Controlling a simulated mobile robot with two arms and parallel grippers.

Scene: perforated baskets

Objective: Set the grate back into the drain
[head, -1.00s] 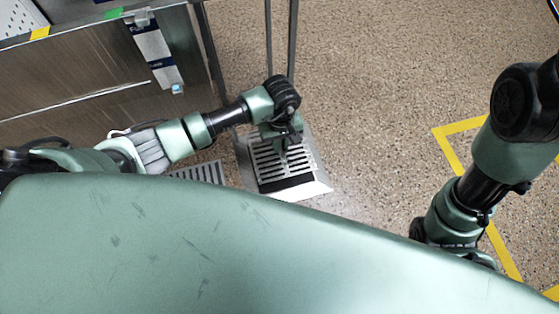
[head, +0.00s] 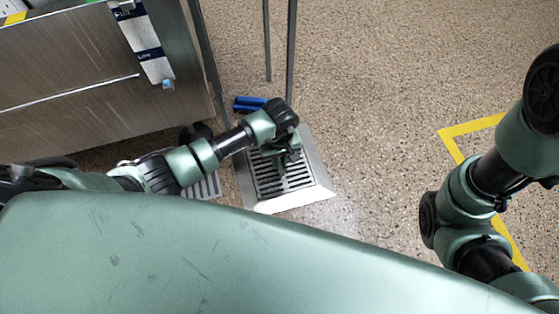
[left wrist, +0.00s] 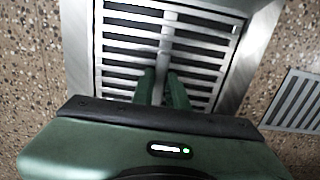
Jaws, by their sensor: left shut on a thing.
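The drain (head: 316,188) is a square opening in the floor with a broad pale metal frame. The slotted metal grate (head: 268,185) lies within the frame, its slats reaching close to the front edge; I cannot tell whether it is fully seated. In the left wrist view the grate (left wrist: 120,47) fills the space inside the drain frame (left wrist: 76,45). My left gripper (head: 283,157) points down over the grate. Its fingers (left wrist: 163,90) are shut on the grate's middle bar. My right arm shows at the right, but its gripper is out of view.
A second slotted grate (head: 207,187) lies in the floor left of the drain, partly hidden by my body. Blue objects (head: 250,103) lie behind the drain, near thin metal legs (head: 291,55). A steel cabinet (head: 100,90) stands left. Open floor with yellow tape (head: 470,127) is right.

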